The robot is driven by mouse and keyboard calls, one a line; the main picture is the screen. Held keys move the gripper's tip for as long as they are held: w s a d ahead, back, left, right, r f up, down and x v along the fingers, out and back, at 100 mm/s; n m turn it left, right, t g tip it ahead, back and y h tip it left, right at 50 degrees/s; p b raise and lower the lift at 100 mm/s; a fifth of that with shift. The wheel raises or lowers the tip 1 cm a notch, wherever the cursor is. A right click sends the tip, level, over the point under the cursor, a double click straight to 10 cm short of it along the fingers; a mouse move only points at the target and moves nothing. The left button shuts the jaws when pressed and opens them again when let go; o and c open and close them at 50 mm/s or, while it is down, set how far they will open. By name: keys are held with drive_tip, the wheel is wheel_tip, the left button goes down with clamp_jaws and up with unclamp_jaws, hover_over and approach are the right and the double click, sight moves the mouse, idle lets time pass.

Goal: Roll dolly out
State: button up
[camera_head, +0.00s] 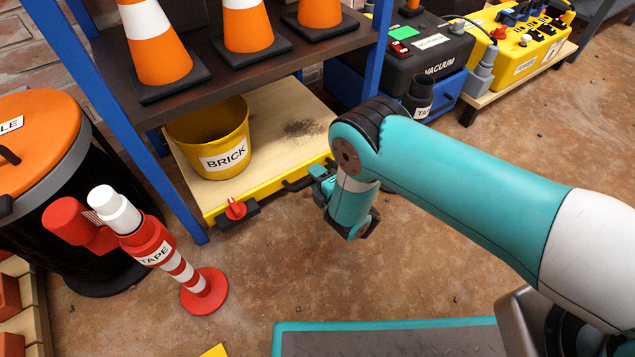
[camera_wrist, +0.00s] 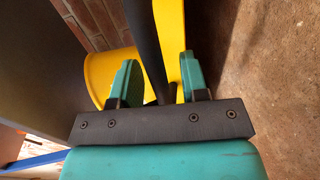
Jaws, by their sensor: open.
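The dolly (camera_head: 262,112) is a low pale wooden platform with a yellow front edge, standing under the shelf. A black handle (camera_head: 298,184) sticks out at the right of that edge. My gripper (camera_head: 322,176) is at the handle, its fingers partly hidden by my wrist. In the wrist view my gripper (camera_wrist: 158,60) is open, with the dark handle bar (camera_wrist: 146,40) between its two teal fingers. I cannot tell whether they touch it.
A blue-legged shelf (camera_head: 300,52) with orange cones spans the dolly. A red-and-white TAPE post (camera_head: 203,290) stands at the front left, near a black bin with an orange lid (camera_head: 40,130). A vacuum (camera_head: 400,65) stands to the right. The floor (camera_head: 300,265) before the dolly is clear.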

clamp_jaws()
drive_tip(key=shift+p, duration=0.3)
